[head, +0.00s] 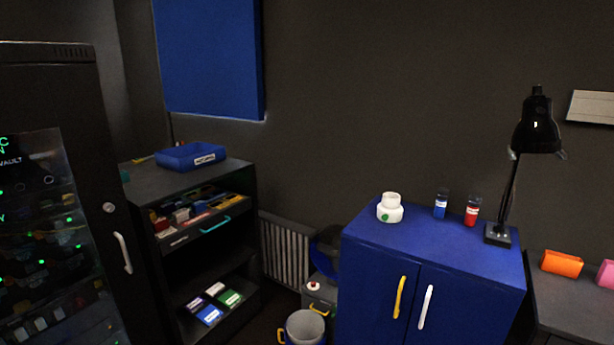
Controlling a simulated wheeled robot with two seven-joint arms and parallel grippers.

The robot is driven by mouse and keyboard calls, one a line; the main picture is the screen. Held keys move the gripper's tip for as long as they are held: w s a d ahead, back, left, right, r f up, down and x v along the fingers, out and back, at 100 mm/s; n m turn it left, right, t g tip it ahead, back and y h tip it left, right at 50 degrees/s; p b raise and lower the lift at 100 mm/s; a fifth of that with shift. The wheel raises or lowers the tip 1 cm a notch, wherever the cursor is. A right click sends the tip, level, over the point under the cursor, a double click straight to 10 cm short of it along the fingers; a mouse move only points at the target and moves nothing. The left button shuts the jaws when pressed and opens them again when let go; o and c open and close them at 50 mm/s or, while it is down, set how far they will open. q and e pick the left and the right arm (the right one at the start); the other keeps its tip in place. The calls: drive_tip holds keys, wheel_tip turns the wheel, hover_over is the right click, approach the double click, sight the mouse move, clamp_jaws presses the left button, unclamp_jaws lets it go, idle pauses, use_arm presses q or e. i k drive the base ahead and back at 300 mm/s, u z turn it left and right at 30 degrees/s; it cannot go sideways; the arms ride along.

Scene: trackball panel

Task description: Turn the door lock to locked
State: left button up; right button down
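A black cabinet (88,165) with a glass front stands at the left edge of the head view. Its door carries a small round silver lock (109,207) and, below it, a white vertical handle (122,253). The lock is too small to tell which way it is turned. The cabinet door looks closed. Neither of my grippers shows in the head view.
A dark shelf unit (140,178) with an open drawer (205,222) stands right of the black cabinet. A blue tray (190,156) sits on it. A bucket (304,328) stands on the floor beside a blue cupboard (440,258) bearing a black lamp (537,136).

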sight(109, 207)
drive_tip(key=u, duration=1.75)
drive_tip(key=k, duration=0.45)
drive_tip(key=z, duration=0.45)
drive_tip(key=i, duration=0.85)
drive_tip(key=z, duration=0.9)
drive_tip(key=i, duration=0.2)
drive_tip(key=z, duration=0.35)
